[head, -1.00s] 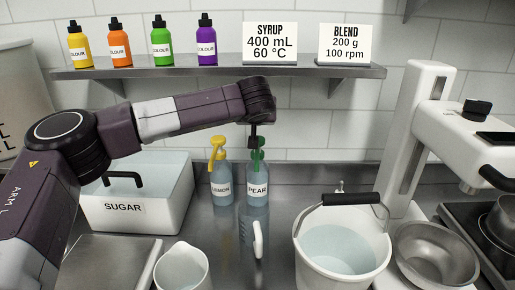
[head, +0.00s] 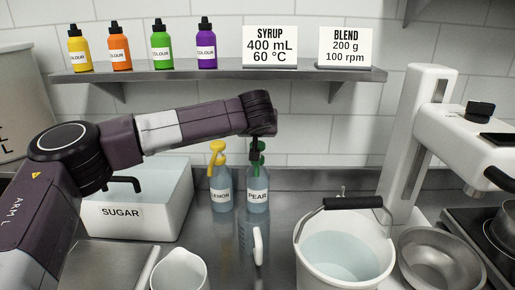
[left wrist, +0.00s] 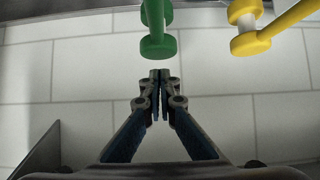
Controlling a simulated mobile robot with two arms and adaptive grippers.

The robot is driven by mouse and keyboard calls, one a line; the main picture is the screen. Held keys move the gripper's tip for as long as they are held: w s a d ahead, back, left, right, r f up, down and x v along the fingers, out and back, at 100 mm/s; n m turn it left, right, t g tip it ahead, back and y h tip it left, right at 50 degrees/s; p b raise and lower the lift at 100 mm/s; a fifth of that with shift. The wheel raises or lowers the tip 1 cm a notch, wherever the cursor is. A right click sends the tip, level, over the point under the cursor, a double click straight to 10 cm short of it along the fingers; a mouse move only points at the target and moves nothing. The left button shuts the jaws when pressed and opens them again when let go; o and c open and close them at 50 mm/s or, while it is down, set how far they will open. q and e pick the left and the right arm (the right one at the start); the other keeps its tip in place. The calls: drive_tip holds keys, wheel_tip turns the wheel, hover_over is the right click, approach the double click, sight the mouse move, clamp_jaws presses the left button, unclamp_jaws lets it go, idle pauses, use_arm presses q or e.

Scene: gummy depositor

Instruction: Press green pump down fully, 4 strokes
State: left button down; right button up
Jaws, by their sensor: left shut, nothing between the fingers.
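The green pump (head: 262,147) tops the pear bottle (head: 257,197), which stands upright on the counter. My left gripper (head: 255,158) comes down from above at the green pump head and hides part of it. In the left wrist view the fingers (left wrist: 160,75) are shut with nothing between them. Their tips lie close to the green pump (left wrist: 158,44); I cannot tell whether they touch it. How far the pump is pressed down is unclear. My right gripper is not in view.
The lemon bottle (head: 221,194) with its yellow pump (head: 217,150) stands close on the left. A clear jug with a white handle (head: 258,246) is in front. A white bucket (head: 300,250) is at right, a sugar container (head: 130,225) at left. A shelf (head: 220,75) hangs above.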

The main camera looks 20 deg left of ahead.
use_arm(q)
drive_tip(key=shift+f, duration=0.15)
idle(0.5)
drive_tip(key=shift+f+b, duration=0.85)
drive_tip(key=shift+f, duration=0.05)
drive_tip(key=shift+s+f+b, duration=0.1)
drive_tip(key=shift+f+b, duration=0.75)
drive_tip(key=shift+f, duration=0.45)
drive_tip(key=shift+r+p, duration=1.05)
drive_tip(key=shift+r, duration=1.05)
drive_tip(key=shift+f, duration=0.2)
